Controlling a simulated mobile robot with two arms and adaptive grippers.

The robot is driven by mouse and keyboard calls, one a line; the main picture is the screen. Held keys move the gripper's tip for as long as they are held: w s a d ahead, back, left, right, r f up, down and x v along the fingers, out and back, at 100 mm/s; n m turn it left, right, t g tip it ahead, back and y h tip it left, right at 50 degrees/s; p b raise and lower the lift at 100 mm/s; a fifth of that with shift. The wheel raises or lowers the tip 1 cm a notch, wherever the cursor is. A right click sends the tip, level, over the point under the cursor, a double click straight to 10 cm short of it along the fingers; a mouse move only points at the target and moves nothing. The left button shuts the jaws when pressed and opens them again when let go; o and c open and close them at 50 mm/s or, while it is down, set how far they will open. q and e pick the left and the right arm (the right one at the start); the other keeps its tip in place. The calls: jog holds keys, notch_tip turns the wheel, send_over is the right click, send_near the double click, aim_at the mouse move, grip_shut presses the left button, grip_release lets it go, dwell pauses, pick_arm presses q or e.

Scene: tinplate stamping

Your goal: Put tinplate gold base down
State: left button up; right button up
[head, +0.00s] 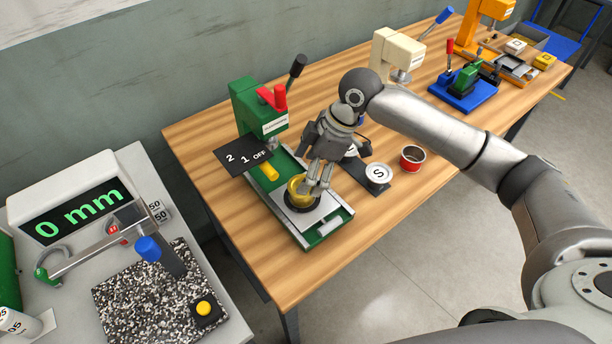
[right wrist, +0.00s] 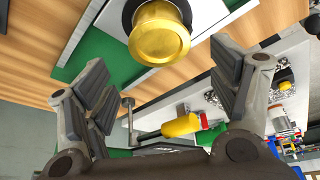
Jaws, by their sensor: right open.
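The gold tinplate base (head: 297,190) is a round gold cup shape on the black round seat (head: 303,206) of the green stamping press (head: 262,112). It also shows in the right wrist view (right wrist: 160,38), at the top middle, beyond the fingertips. My right gripper (head: 316,186) is right above and beside the gold base in the head view and partly covers it. In the right wrist view (right wrist: 163,75) its fingers are spread wide with nothing between the pads. My left gripper is in neither view.
A black switch plate (head: 241,156) and yellow knob (head: 269,172) lie left of my right gripper. A silver disc marked S (head: 378,173) and a red can (head: 412,158) stand to the right. Blue (head: 464,92) and orange (head: 478,35) presses stand farther back. The table's near edge is clear.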

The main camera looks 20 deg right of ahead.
jog(key=b+v, duration=0.1)
jog(key=v, duration=0.9)
jog(key=shift+d+r, duration=0.15)
jog(key=shift+r, duration=0.05)
jog(key=shift+s, duration=0.1)
